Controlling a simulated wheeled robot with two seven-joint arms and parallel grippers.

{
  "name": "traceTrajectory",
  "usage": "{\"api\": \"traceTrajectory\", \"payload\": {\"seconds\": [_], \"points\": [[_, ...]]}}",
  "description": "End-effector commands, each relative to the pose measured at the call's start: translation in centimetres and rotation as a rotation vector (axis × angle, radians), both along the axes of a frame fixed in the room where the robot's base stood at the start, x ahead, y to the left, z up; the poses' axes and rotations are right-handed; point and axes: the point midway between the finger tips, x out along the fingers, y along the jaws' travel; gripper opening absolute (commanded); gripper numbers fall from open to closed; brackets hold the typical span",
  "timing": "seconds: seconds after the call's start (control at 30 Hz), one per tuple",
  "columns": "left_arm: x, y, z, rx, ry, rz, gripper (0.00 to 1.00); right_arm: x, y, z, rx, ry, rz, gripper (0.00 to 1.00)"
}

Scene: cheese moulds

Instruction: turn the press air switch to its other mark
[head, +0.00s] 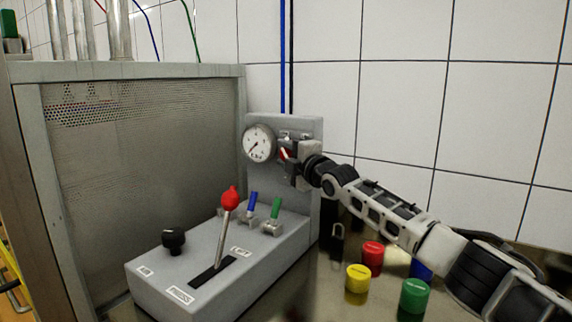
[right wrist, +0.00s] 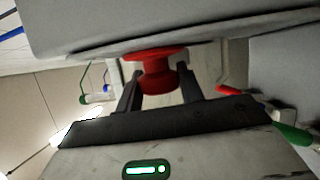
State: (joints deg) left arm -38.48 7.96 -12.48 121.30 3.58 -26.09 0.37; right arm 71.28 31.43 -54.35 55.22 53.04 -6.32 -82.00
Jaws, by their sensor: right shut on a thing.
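The press air switch is a red knob (head: 284,154) with a white stripe on the grey upright panel, just right of the round gauge (head: 259,143). Its marks are too small or too covered to read. My right gripper (head: 292,160) comes in from the right and is at the knob. In the right wrist view the red knob (right wrist: 153,68) sits between the two dark fingers of the gripper (right wrist: 160,86), which are closed on it. The gripper hides part of the knob in the head view. My left gripper is out of view.
A red-topped lever (head: 231,198) stands on the grey control box (head: 190,262), with a black knob (head: 173,241) and blue and green toggles (head: 275,209) beside it. Red, yellow and green caps (head: 414,295) and a dark padlock-like piece (head: 337,240) are under my right arm.

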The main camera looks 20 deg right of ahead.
Motion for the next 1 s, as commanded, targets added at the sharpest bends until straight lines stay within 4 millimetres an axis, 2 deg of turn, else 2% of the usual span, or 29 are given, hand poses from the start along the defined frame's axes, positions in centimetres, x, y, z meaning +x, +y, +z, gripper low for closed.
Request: {"api": "traceTrajectory", "payload": {"seconds": [0.03,0.43,1.0], "points": [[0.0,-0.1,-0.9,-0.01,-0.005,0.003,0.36,0.0,0.0,-0.6,0.025,-0.034,0.0,0.15],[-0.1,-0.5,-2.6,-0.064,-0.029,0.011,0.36,0.0,0.0,-0.3,0.189,-0.241,-0.001,0.15],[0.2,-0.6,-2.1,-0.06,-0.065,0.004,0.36,0.0,-0.2,0.3,0.245,-0.316,-0.002,0.15]]}}
